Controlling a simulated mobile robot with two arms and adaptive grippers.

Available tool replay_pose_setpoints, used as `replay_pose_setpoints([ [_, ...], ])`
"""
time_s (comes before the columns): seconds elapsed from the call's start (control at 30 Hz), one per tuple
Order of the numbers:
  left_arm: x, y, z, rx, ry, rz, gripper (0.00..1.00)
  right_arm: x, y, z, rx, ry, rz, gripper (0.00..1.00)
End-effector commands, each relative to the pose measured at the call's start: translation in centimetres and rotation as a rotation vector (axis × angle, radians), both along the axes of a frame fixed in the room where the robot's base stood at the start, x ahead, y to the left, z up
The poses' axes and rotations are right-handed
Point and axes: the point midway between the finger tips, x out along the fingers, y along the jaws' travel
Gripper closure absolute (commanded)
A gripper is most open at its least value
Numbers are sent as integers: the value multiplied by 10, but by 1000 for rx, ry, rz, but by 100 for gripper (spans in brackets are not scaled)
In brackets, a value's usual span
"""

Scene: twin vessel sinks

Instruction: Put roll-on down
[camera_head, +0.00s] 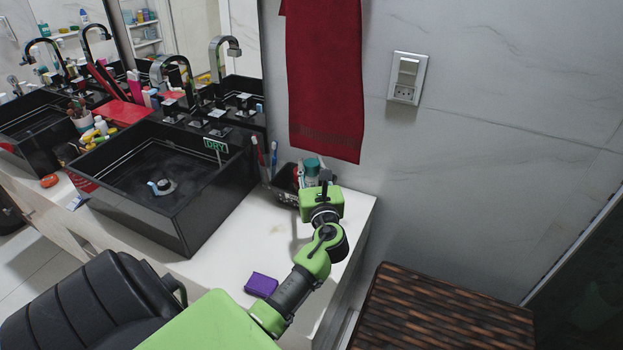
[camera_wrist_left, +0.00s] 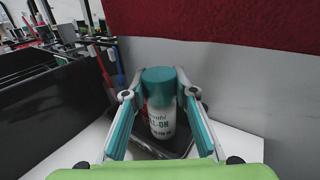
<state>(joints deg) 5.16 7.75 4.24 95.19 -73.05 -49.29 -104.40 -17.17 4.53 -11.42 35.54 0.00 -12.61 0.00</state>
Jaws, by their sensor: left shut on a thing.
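The roll-on (camera_wrist_left: 160,118) is a white bottle with a teal cap and lettering that reads "ROLL-ON". It stands upright between the two fingers of my left gripper (camera_wrist_left: 160,96), which is shut on it. In the head view the roll-on's teal cap (camera_head: 311,164) shows just beyond my left gripper (camera_head: 316,186), near the back right corner of the white counter (camera_head: 240,262). A dark tray (camera_wrist_left: 143,150) lies below and around the roll-on in the wrist view. I cannot tell whether the bottle's base touches it. My right gripper is not in view.
A black vessel sink (camera_head: 165,195) stands left of the gripper, with toothbrushes (camera_head: 267,158) beside it. A purple box (camera_head: 261,285) lies on the counter. A red towel (camera_head: 325,80) hangs above. The counter between the sink and my arm is mostly clear.

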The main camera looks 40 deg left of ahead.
Motion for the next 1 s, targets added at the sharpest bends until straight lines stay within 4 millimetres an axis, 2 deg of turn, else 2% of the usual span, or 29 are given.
replay_pose_setpoints([
  [0.2, 0, 0, -30, 0, 4, 0, 97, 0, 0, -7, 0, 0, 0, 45],
  [0.27, 0, 0, -34, 1, 2, 0, 97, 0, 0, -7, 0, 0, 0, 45],
  [0.57, 0, 0, -35, 1, 0, 0, 97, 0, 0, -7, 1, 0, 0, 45],
  [1.0, 0, -1, -48, -1, 1, -1, 97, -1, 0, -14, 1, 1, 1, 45],
])
